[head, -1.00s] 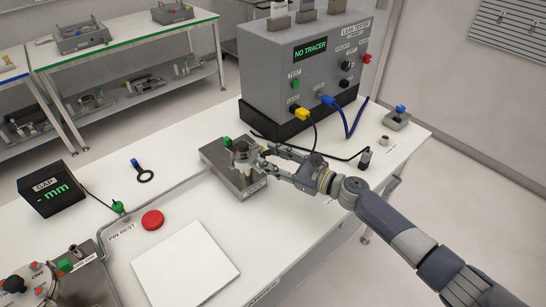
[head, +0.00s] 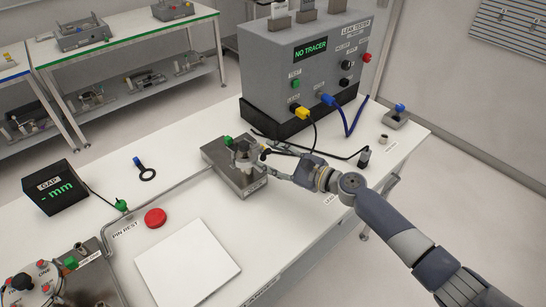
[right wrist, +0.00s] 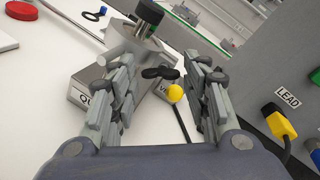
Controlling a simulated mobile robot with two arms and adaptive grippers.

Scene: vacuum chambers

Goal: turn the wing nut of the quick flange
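The quick flange is a metal fitting on a grey block (head: 222,160) on the white bench, with a dark cylinder standing on top. In the right wrist view its metal body (right wrist: 128,45) sits at the upper left, beside the fingers. The wing nut (right wrist: 158,72) is small, dark and two-lobed, and shows between the fingertips. My right gripper (right wrist: 165,82) is open, with a finger on either side of the wing nut and visible gaps to it. In the head view my right gripper (head: 273,164) reaches the block from the right. My left gripper is not in view.
The leak tester (head: 300,65), reading NO TRACER, stands behind with yellow and blue cables. A yellow ball-ended part (right wrist: 175,92) is just below the wing nut. The gap display (head: 55,185), red button (head: 155,218) and white plate (head: 188,262) are to the left.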

